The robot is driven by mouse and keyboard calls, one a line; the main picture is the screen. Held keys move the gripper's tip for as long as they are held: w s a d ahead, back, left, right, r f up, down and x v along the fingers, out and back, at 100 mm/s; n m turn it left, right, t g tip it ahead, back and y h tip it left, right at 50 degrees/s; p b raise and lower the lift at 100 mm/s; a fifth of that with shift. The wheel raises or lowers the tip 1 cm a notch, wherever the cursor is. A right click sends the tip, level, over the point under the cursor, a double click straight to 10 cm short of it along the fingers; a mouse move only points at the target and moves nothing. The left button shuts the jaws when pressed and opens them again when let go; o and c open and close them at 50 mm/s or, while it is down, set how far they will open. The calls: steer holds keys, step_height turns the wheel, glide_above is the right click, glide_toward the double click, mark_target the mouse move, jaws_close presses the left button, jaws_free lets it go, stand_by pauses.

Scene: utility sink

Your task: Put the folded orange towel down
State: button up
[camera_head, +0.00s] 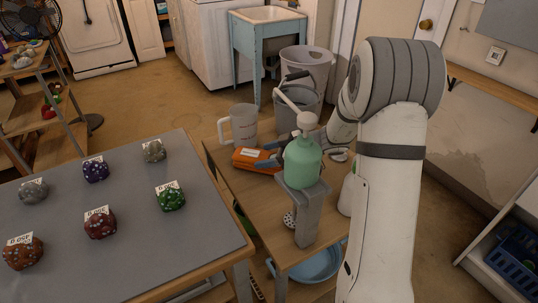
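The folded orange towel (257,161) is at the left part of the small wooden table, in front of the clear measuring jug. My gripper (272,154) reaches in from the right, behind the green pump bottle, which hides part of it. Its dark fingers are at the towel's right part, one on each side, and look shut on it. Whether the towel's underside touches the table I cannot tell.
The green pump bottle (303,163) stands on a grey stand (308,209) close by. The measuring jug (243,127) and a grey bucket (297,108) are behind. The grey-topped table (110,255) at left holds several labelled rocks. A blue basin (316,266) is below.

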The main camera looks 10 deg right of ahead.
steer(key=o, duration=0.3)
steer(key=shift+o, duration=0.2)
steer(key=shift+r, duration=0.15)
